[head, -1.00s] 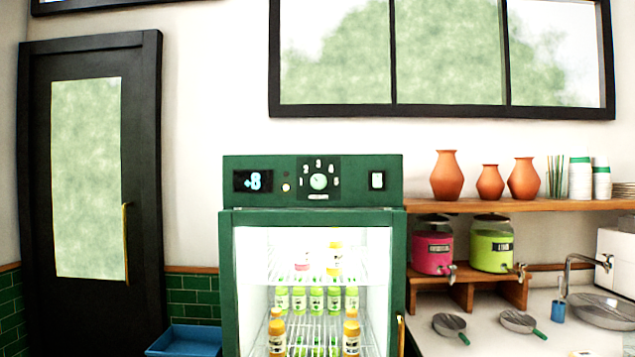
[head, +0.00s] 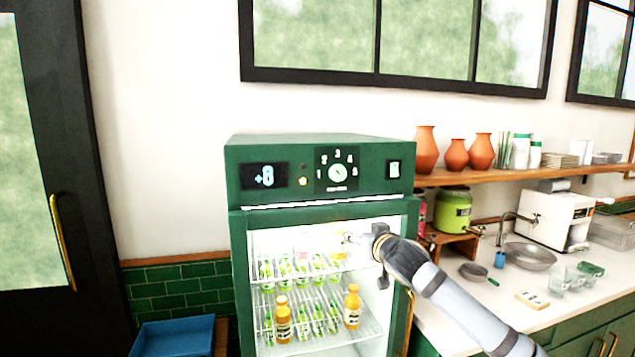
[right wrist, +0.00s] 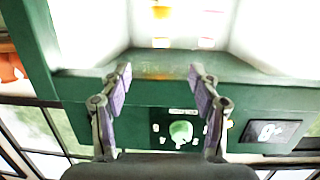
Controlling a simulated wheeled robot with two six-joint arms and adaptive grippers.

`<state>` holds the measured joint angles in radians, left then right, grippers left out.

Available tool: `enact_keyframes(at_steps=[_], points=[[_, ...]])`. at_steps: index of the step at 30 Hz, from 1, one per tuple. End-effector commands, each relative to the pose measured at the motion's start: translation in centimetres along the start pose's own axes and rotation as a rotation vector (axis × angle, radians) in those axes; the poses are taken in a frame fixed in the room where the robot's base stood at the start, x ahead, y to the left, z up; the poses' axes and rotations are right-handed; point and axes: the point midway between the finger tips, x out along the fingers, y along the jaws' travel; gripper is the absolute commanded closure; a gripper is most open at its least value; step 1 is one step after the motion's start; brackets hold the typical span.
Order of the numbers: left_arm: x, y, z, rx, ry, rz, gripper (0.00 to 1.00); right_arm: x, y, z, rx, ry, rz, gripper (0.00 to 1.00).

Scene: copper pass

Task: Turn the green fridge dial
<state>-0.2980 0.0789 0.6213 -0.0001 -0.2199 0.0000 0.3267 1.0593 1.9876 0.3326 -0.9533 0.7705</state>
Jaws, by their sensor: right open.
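The green fridge dial (head: 337,172) is a pale green round knob on a dark plate, ringed by numbers, on the panel above the fridge door. In the right wrist view the dial (right wrist: 181,131) shows upside down, beyond and between my open fingers. The green fridge (head: 236,250) has a lit interior with bottles. In the right wrist view my right gripper (right wrist: 160,80) is open and empty, apart from the dial. My left gripper is not in view.
A display reading +8 (head: 265,176) is left of the dial, and a switch (head: 394,169) is right of it. A shelf with clay vases (head: 426,150) and a counter stand to the right. A blue bin (head: 172,338) sits at lower left.

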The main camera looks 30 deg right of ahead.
Motion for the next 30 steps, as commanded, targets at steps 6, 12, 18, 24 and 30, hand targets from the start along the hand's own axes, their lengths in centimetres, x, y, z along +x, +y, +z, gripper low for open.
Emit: enact_keyframes(at_steps=[6, 12, 18, 24, 30], points=[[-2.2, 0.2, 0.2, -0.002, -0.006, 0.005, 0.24, -7.6, -3.4, -12.0, -0.008, 0.154, -0.045, 0.38], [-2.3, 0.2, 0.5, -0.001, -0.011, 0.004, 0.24, -8.6, -3.8, -12.8, -0.005, 0.169, -0.052, 0.38], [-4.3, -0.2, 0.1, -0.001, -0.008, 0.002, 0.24, -7.3, -3.9, -13.7, 0.002, 0.167, -0.055, 0.38], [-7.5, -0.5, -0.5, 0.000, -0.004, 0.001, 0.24, -4.5, -4.0, -14.3, 0.005, 0.167, -0.055, 0.38], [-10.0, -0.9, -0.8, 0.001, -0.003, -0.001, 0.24, -1.1, -4.3, -14.7, 0.002, 0.166, -0.053, 0.38]])
